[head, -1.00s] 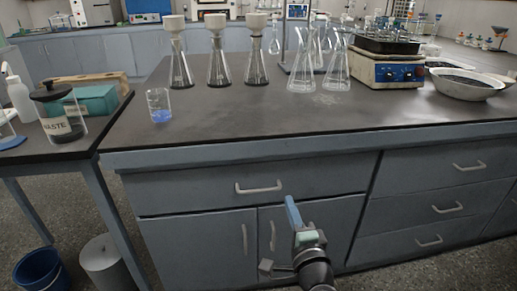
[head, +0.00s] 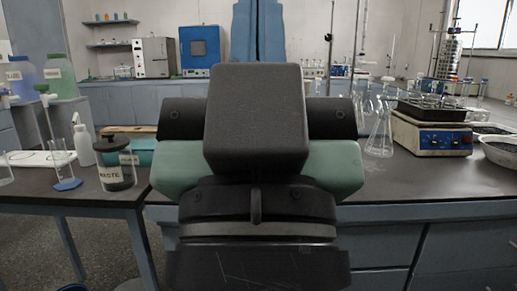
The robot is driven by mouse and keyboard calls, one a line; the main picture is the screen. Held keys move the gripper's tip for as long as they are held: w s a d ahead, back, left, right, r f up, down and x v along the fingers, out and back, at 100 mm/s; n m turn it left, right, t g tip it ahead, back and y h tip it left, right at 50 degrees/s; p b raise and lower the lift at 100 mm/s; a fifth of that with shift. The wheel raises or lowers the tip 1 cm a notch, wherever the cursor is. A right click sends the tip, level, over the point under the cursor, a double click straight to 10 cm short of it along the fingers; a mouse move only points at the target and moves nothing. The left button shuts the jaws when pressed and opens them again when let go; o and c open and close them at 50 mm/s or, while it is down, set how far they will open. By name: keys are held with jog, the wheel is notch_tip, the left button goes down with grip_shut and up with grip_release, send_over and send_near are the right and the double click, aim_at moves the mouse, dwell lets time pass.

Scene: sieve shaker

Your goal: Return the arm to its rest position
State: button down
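My gripper (head: 257,28) is raised upright, close in front of the head camera, and fills the middle of the view. Its two blue fingers point up side by side, with only a thin dark line between them, so it looks shut. The fingertips run out of the top edge. I see nothing held between the visible parts of the fingers. The dark wrist block and green side parts of my arm hide the middle of the bench.
The dark bench (head: 420,190) carries a flask (head: 380,135), a hotplate (head: 432,138) and a bowl (head: 500,150) at right. A waste jar (head: 116,165), a white bottle (head: 84,145) and a green box (head: 143,150) stand at left. A sieve stack (head: 447,58) is at the back right.

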notch_tip(320, 180, up, 35)
jog(key=p, duration=3.2)
jog(key=shift+p, duration=0.35)
jog(key=shift+w, duration=0.1)
